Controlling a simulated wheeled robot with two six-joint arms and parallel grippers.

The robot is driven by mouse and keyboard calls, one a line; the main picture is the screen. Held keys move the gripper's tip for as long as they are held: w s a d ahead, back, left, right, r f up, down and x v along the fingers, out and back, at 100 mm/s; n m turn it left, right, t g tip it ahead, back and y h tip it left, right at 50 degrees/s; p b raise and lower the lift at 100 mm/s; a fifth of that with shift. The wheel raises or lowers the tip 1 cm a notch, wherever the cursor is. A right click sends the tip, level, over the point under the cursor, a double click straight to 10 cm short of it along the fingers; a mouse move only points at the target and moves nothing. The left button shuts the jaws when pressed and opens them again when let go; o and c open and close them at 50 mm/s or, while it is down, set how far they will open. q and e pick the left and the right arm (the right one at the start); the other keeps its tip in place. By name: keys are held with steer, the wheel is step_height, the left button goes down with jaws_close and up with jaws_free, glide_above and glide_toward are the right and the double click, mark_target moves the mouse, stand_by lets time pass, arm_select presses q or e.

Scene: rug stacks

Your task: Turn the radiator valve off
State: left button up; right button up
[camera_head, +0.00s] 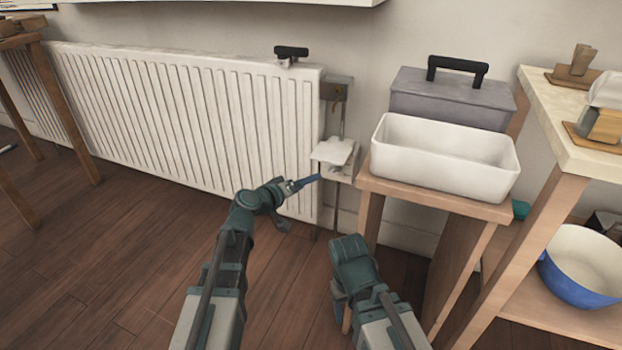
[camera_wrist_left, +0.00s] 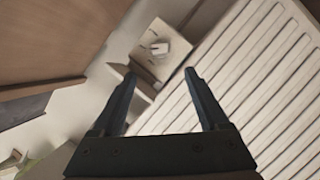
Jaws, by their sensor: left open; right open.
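The white ribbed radiator (camera_head: 190,125) stands against the wall in the head view. Beside its right end is a pale box with a white piece on top (camera_head: 337,151), which I take to be the valve fitting. In the left wrist view a pale box with a small white knob (camera_wrist_left: 158,48) lies just beyond my fingertips. My left gripper (camera_head: 317,178) is open and close to this fitting; the left wrist view shows nothing between its two fingers (camera_wrist_left: 160,78). My right gripper (camera_head: 350,255) is open, lower down, away from the radiator; its fingertips are hard to make out.
A wooden stand (camera_head: 490,211) right of the fitting holds a white bin (camera_head: 440,165) and a grey toolbox (camera_head: 450,95). A grey-brown box (camera_head: 337,88) sits above the fitting, and a black handle (camera_head: 291,52) is on the radiator top.

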arm_select(q)
steer(key=shift+a, duration=0.1)
steer(key=shift+c, duration=0.6)
steer(key=w+r+g+p, duration=0.1)
steer(key=p, duration=0.1)
steer(key=w+a+r+m+p, duration=0.1)
steer(key=w+r+p, duration=0.1)
steer(key=p, duration=0.1)
steer(key=w+a+r+g+p, duration=0.1)
steer(key=p, duration=0.1)
steer(key=shift+w+r+g+h, duration=0.2)
steer(key=shift+r+g+h, duration=0.1)
steer(key=shift+h, duration=0.1)
steer(key=c, duration=0.9)
steer(key=w+a+r+g+p, duration=0.1)
steer(key=p, duration=0.1)
steer(key=w+a+m+g+p, duration=0.1)
steer(key=p, duration=0.1)
steer(key=shift+w+a+r, duration=0.15)
steer(key=shift+a+r, duration=0.2)
steer(key=shift+a, duration=0.05)
jaws_close()
steer(key=shift+a+f, duration=0.1)
steer(key=shift+a, duration=0.1)
